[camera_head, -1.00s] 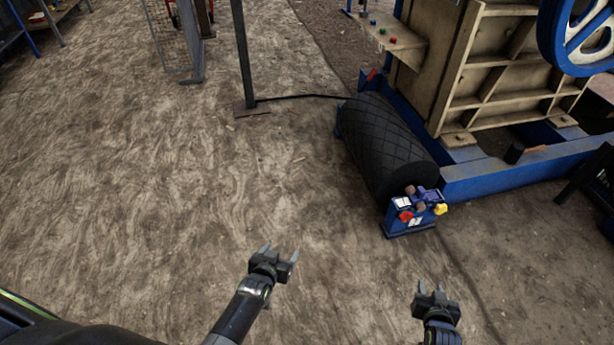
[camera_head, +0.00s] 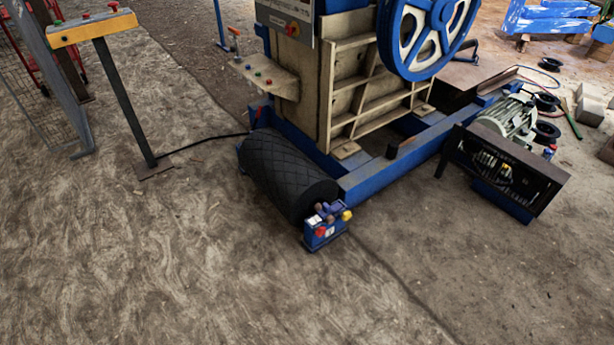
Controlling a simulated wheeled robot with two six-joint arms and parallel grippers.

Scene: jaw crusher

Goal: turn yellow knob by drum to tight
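The yellow knob (camera_head: 346,215) sits on the right side of a small blue bracket unit (camera_head: 322,235) at the near end of the black drum (camera_head: 287,176). A red knob (camera_head: 320,231) is on the front of the same unit, with a white label beside it. The yellow knob is small, and its turn position cannot be read. Neither of my grippers shows in the head view now, so nothing of mine is seen near the knob.
The jaw crusher's blue base beam (camera_head: 390,172) runs right from the drum. A motor (camera_head: 510,116) with a dark guard stands at right. A yellow-topped post (camera_head: 125,100) stands at left, its cable reaching the drum. Ground in front is open.

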